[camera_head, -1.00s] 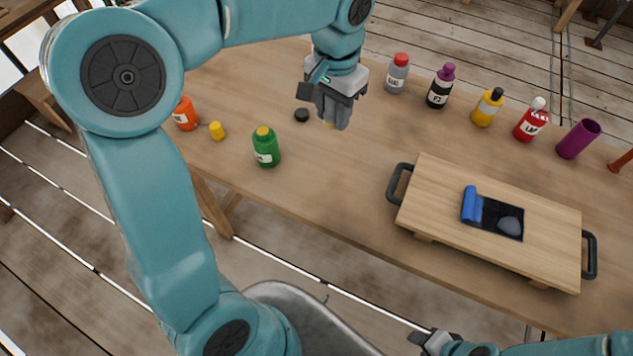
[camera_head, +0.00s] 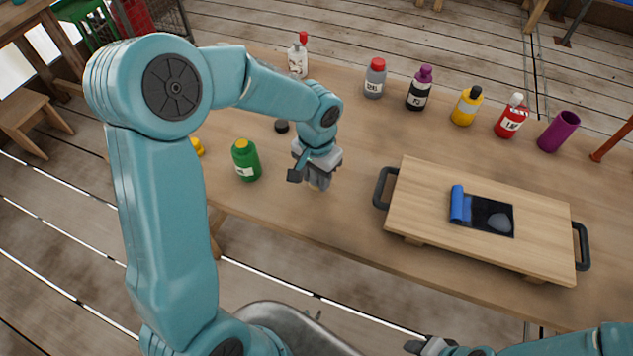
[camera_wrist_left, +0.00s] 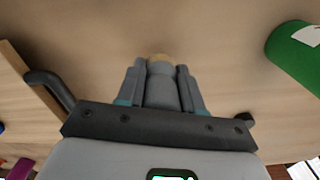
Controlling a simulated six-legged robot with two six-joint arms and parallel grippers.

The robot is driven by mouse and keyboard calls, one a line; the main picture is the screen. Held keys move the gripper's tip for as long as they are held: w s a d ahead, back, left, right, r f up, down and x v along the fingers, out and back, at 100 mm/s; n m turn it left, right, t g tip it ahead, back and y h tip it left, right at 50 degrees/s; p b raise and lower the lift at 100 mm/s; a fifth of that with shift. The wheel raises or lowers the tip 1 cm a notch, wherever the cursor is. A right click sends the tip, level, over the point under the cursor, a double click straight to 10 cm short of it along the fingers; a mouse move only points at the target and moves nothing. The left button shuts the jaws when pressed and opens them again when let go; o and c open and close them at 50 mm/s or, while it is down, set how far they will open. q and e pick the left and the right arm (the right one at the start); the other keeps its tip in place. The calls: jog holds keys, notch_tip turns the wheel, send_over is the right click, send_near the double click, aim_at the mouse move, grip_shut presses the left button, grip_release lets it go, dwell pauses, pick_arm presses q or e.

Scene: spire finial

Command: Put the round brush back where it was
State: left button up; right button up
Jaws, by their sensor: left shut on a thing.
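My left gripper (camera_head: 318,186) is over the bench, left of the wooden board and right of the green bottle. In the left wrist view its fingers (camera_wrist_left: 161,75) are closed around a grey, rounded thing with a tan tip. This looks like the round brush (camera_wrist_left: 161,90), pointing at the bench top; most of it is hidden by the fingers. In the head view only a small pale tip shows below the fingers. My right gripper (camera_head: 428,346) is at the bottom edge, partly cut off, and its jaws are unclear.
A green bottle (camera_head: 246,161) and black cap (camera_head: 282,126) stand left. Several bottles and a purple cup (camera_head: 558,131) line the back.

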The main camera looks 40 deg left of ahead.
aim_at(316, 185)
pick_arm(q)
jog(key=shift+f, duration=1.45)
jog(key=shift+f+b, duration=0.2)
jog(key=shift+b, duration=0.15)
jog(key=o, duration=1.1)
jog(key=shift+r, duration=0.1)
